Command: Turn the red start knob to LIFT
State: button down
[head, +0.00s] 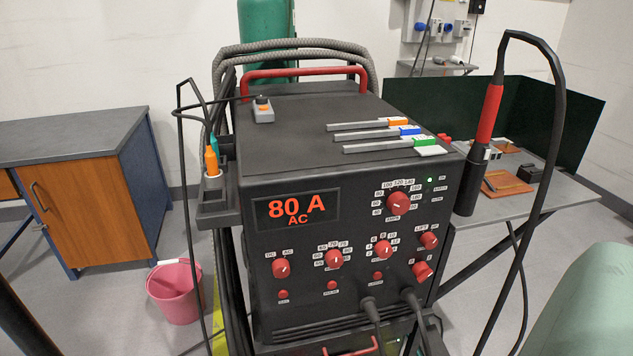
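The welding machine (310,165) stands in the middle of the head view, with its dark front panel facing me. A small red knob (429,240) sits at the right side of the panel, below the large amps knob (398,203). A label reading LIFT (420,228) is at its upper left, and another small label is at its upper right. The knob's pointer is too small to tell which label it faces. Another red knob (422,270) sits just below it. My gripper is not in view.
Several other red knobs line the panel, including the DC/AC knob (281,268). Two cables leave the panel's lower right. A torch (481,140) and its looping black cable hang at the machine's right. A pink bucket (174,293) stands on the floor at left.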

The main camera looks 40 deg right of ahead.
aim_at(429, 240)
jog(key=z, duration=1.75)
jog(key=k+l+z, duration=0.15)
jog(key=l, duration=0.15)
jog(key=k+l+z, duration=0.2)
jog(key=i+l, duration=0.05)
jog(key=l, duration=0.05)
